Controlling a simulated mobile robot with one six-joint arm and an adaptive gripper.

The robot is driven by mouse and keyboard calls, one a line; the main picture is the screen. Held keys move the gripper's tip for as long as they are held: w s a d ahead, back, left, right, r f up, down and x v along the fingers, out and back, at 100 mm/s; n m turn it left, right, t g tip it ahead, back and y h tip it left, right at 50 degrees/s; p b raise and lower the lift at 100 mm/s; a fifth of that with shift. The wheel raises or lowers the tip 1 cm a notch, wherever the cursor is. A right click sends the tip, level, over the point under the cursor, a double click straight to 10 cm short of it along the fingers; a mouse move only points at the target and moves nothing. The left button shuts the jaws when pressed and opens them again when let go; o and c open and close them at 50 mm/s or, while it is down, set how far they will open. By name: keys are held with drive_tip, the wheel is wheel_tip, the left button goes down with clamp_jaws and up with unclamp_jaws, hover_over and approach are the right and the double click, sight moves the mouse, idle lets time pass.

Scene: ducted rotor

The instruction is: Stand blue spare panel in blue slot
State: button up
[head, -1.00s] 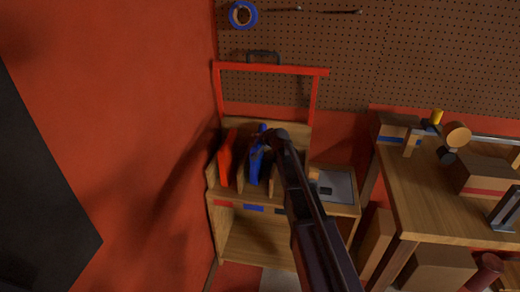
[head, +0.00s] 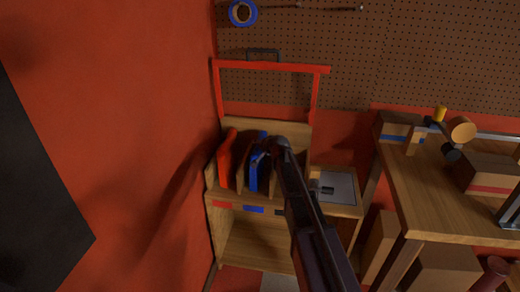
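The blue spare panel (head: 254,173) stands roughly upright in the wooden slotted rack (head: 264,201), behind the blue label (head: 254,209) on its front edge. A red panel (head: 227,158) stands in the rack to its left, above a red label (head: 225,204). My gripper (head: 264,157) is at the upper part of the blue panel, reaching in from the right. My arm hides the right part of the rack. The fingers are dark and small, and I cannot tell whether they grip the panel or how fully it is seated.
A red frame (head: 270,68) rises behind the rack. A grey tray (head: 338,186) lies to its right. A workbench (head: 440,205) with boxes and tools stands further right. The red wall (head: 120,110) is close on the left, and a pegboard (head: 420,55) is behind.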

drive_tip(key=shift+f, duration=0.1)
drive_tip(key=o, duration=1.3)
drive_tip(key=p+v, duration=0.6)
drive_tip(key=v, duration=0.6)
drive_tip(key=shift+r, duration=0.2)
drive_tip(key=s+d+f+n+g+h, duration=0.1)
drive_tip(key=s+f+n+g, duration=0.1)
drive_tip(key=s, duration=0.7)
drive_tip(key=s+d+f+n+g+h, duration=0.1)
drive_tip(key=s+g, duration=0.4)
drive_tip(key=s, duration=0.5)
drive_tip(key=s+d+f+n+g+h, duration=0.2)
drive_tip(key=s+f+n+g, duration=0.1)
drive_tip(key=s, duration=0.7)
drive_tip(key=shift+d+f+g, duration=0.2)
drive_tip(key=shift+f+g, duration=0.05)
drive_tip(key=shift+f, duration=0.4)
drive_tip(key=shift+d+f+g, duration=0.15)
drive_tip(key=shift+f+g, duration=0.1)
drive_tip(key=shift+f, duration=0.45)
